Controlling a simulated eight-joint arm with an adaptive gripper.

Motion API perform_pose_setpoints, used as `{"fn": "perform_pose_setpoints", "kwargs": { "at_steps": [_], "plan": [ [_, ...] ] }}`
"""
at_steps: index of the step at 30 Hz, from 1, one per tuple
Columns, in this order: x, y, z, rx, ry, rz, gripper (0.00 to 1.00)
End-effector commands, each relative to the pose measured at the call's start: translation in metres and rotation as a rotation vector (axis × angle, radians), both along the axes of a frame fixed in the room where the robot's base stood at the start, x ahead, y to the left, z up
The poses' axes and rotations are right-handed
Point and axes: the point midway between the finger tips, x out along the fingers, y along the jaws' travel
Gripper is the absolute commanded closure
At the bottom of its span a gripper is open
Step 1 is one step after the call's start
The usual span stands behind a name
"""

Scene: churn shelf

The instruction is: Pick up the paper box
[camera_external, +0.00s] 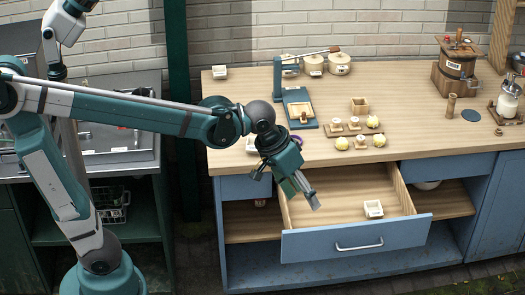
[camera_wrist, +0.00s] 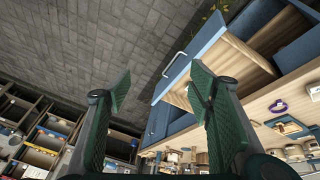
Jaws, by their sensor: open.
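Small box-like things show in the external view, and I cannot tell for sure which one is the paper box. A small white open box (camera_external: 373,208) sits in the open drawer (camera_external: 332,244), toward its right side. Another white box (camera_external: 219,72) stands at the counter's back left corner. A tan open box (camera_external: 360,105) stands mid-counter. My gripper (camera_external: 313,201) is over the left part of the open drawer, left of the white box and apart from it. In the wrist view my gripper (camera_wrist: 160,93) has its fingers wide apart with nothing between them.
The wooden counter (camera_external: 415,130) carries a blue press (camera_external: 297,105), several small cups and yellow balls, a wooden churn (camera_external: 457,68) and a glass jar (camera_external: 508,97). The blue drawer sticks out at the front. Brick paving (camera_wrist: 100,45) shows in the wrist view.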

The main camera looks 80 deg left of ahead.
Motion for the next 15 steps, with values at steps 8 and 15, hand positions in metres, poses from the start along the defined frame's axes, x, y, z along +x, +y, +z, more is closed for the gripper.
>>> {"fn": "perform_pose_setpoints", "kwargs": {
  "at_steps": [8,15],
  "plan": [
    [0.048,0.024,-0.002,-0.046,0.044,0.104,0.48],
    [0.087,0.046,-0.01,-0.083,0.083,0.195,0.48]
  ]
}}
